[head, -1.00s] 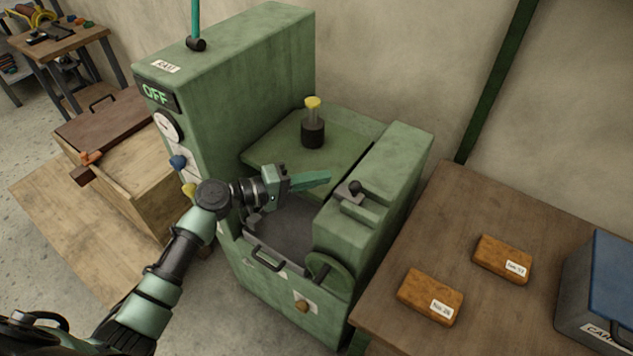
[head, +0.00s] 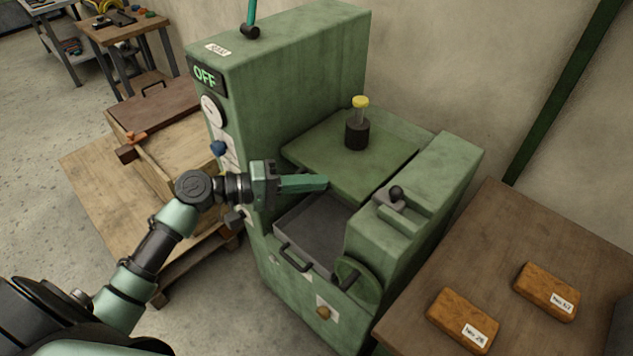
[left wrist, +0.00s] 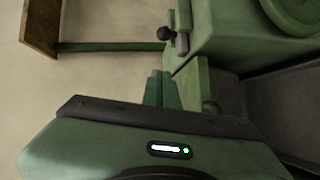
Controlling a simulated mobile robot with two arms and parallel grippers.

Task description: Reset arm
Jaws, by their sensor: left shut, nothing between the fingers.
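My left arm comes in from the left in the head view. Its gripper (head: 322,184) is shut and empty, its fingers pointing right above the dark tray (head: 318,232) of the green machine (head: 290,75). The closed fingers also show in the left wrist view (left wrist: 162,88), with a machine part with a black knob beyond them. The machine's panel reads OFF (head: 205,76). A yellow-capped cylinder (head: 357,125) stands on its green plate. My right gripper is in neither view.
A wooden table (head: 480,270) at the right carries two labelled brown blocks (head: 463,320), (head: 546,291). A wooden crate (head: 180,150) on a pallet stands left of the machine. A handwheel (head: 357,281) sticks out from the machine's front. Open floor lies at the left.

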